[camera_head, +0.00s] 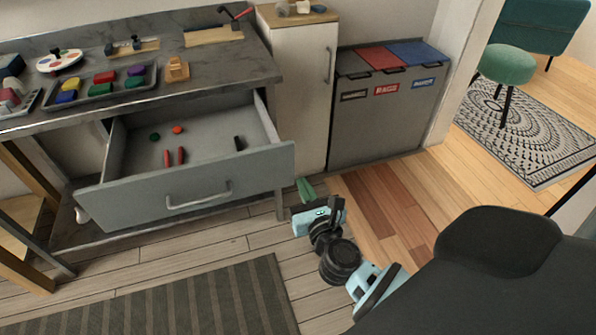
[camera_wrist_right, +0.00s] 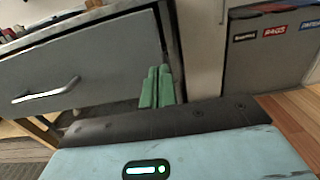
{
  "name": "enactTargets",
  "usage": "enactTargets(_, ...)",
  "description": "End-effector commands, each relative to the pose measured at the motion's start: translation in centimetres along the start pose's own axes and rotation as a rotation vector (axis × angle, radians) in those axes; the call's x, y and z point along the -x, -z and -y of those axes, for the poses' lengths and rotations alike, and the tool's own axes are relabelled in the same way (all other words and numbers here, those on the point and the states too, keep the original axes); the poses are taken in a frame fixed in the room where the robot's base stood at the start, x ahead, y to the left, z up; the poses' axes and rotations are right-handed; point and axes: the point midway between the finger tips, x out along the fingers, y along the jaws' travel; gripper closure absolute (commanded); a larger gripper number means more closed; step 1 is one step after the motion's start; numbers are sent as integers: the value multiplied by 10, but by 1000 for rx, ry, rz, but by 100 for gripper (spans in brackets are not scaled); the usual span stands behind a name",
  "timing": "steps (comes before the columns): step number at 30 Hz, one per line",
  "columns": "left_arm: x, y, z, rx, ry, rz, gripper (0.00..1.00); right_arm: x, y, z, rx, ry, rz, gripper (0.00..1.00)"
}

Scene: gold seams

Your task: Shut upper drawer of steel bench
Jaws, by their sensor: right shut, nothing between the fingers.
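The steel bench (camera_head: 235,64) stands at the left of the head view. Its upper drawer (camera_head: 250,168) is pulled well out, with a grey front and a bar handle (camera_head: 200,196). Small red, green and dark items lie inside. My right gripper (camera_head: 305,188) is shut and empty, just right of the drawer front's right end. In the right wrist view its green fingers (camera_wrist_right: 157,86) are together, and the drawer front (camera_wrist_right: 100,65) and handle (camera_wrist_right: 45,91) are to their left. I cannot tell whether they touch the drawer. My left gripper is not in view.
Trays of coloured blocks (camera_head: 72,98) stand on the bench top. A white cabinet (camera_head: 298,90) and a grey recycling unit (camera_head: 385,118) are right of the bench. A striped rug (camera_head: 200,305) lies on the floor in front. The wood floor (camera_head: 400,205) at right is clear.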

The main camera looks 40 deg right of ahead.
Motion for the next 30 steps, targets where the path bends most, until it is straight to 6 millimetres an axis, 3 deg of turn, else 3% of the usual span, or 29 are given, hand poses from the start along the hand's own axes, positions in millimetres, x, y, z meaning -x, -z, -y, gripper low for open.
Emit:
enactTargets(6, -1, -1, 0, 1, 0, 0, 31, -34, 0, 0, 1, 1, 1, 100)
enactTargets(12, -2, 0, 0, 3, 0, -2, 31, -48, 0, 0, 1, 0, 0, 100)
enactTargets(30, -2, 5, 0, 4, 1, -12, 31, -54, 0, 0, 0, 1, 0, 100)
